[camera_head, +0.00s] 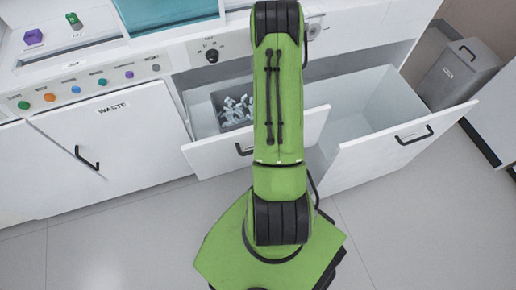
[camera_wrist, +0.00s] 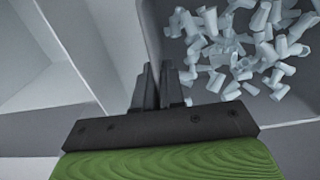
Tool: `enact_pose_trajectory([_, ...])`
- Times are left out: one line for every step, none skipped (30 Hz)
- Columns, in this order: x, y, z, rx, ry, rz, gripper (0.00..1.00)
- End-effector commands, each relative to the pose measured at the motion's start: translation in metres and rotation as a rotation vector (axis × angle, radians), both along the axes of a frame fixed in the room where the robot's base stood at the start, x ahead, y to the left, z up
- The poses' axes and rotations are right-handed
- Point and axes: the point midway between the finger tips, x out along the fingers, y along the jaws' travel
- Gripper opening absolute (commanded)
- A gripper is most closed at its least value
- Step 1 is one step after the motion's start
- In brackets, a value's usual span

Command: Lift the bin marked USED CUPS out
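A dark grey bin (camera_head: 219,112) full of small pale cups stands inside the pulled-out left drawer (camera_head: 206,158) in the head view. Its marking cannot be read. In the wrist view the bin (camera_wrist: 206,99) fills the upper right, with many white cups (camera_wrist: 240,45) lying loose in it. My gripper (camera_wrist: 160,75) is at the bin's left rim. Its two dark fingers are close together, with the thin rim running in between them, so it looks shut on the bin wall. In the head view my green arm hides the gripper and the bin's right part.
A second drawer (camera_head: 362,148) stands open and empty to the right. A grey lidded bin (camera_head: 458,72) with a small label stands beyond it. A closed WASTE door (camera_head: 108,135) is at left, under a row of coloured buttons. The floor in front is clear.

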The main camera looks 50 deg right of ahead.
Motion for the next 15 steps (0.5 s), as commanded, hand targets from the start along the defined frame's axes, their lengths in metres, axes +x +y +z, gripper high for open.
enact_pose_trajectory([0.000,0.000,0.000,0.000,0.000,0.000,0.00])
enact_pose_trajectory([0.000,0.000,0.000,0.000,0.000,0.000,0.00])
enact_pose_trajectory([0.000,0.000,0.000,0.000,0.000,0.000,0.00])
enact_pose_trajectory([0.000,0.000,0.000,0.000,0.000,0.000,0.00])
enact_pose_trajectory([0.000,0.000,0.000,0.000,0.000,0.000,0.00])
enact_pose_trajectory([0.000,0.000,0.000,0.000,0.000,0.000,0.00])
enact_pose_trajectory([0.000,0.000,0.001,0.000,0.000,0.000,0.00])
enact_pose_trajectory([0.000,0.000,0.002,0.000,0.000,0.000,0.00])
enact_pose_trajectory([0.000,0.000,0.003,-0.001,-0.001,0.000,0.00])
enact_pose_trajectory([0.000,0.000,0.005,-0.001,-0.001,0.000,0.00])
enact_pose_trajectory([0.000,0.000,0.007,-0.001,-0.001,0.000,0.00])
enact_pose_trajectory([0.000,0.000,0.010,-0.001,-0.001,0.000,0.00])
enact_pose_trajectory([0.000,0.000,0.013,-0.001,-0.001,0.000,0.00])
enact_pose_trajectory([0.000,0.000,0.015,-0.001,-0.001,0.000,0.00])
enact_pose_trajectory([0.000,0.000,0.018,-0.001,-0.001,0.000,0.00])
